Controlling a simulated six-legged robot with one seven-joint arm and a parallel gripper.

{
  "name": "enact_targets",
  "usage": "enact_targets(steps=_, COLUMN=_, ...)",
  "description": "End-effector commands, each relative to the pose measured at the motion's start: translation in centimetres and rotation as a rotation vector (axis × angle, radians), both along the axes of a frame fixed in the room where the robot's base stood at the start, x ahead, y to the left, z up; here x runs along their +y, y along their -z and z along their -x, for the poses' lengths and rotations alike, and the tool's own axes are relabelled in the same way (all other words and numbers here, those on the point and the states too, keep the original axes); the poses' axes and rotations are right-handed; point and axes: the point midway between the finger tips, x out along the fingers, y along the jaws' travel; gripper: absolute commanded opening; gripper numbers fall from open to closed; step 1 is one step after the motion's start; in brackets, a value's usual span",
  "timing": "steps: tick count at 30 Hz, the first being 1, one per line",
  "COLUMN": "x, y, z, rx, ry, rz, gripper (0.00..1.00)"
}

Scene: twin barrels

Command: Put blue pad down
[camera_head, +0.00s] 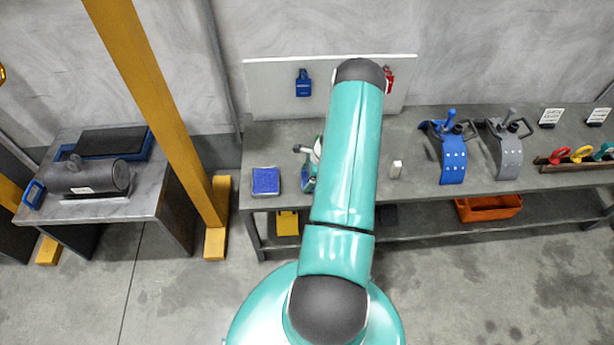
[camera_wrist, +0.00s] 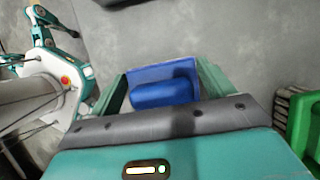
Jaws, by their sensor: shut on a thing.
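My gripper (camera_wrist: 162,82) is shut on a blue pad (camera_wrist: 163,92) in the wrist view. The pad has a flat lighter-blue back and a rounded darker-blue front, and it sits between the two green fingers. In the head view my arm hides most of my gripper, and I cannot make out the held pad for certain. A square blue textured piece (camera_head: 265,181) lies near the left end of the long grey bench (camera_head: 410,182).
The bench also bears a white block (camera_head: 396,169), a blue curved fixture (camera_head: 452,160) and a grey one (camera_head: 503,155). A side table (camera_head: 150,190) holds a dark cylinder (camera_head: 88,177). A yellow post (camera_head: 160,100) stands between. A green crate (camera_wrist: 302,125) shows in the wrist view.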

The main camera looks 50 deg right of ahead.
Motion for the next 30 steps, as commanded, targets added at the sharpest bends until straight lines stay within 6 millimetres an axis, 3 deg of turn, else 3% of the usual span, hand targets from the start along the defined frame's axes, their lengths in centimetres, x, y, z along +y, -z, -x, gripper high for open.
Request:
enact_targets(steps=5, x=0.0, y=0.3, z=0.0, rx=0.001, ry=0.0, rz=-0.001, gripper=0.63)
enact_targets(steps=6, x=0.0, y=0.3, z=0.0, rx=0.0, ry=0.0, rz=0.0, gripper=0.85)
enact_targets(steps=9, x=0.0, y=0.2, z=0.0, rx=0.0, ry=0.0, rz=0.0, gripper=1.0)
enact_targets(steps=20, x=-0.3, y=-0.9, z=0.2, rx=-0.001, ry=0.0, rz=0.002, gripper=1.0)
enact_targets(steps=30, x=-2.1, y=-7.3, z=2.2, rx=-0.001, ry=0.0, rz=0.004, gripper=1.0)
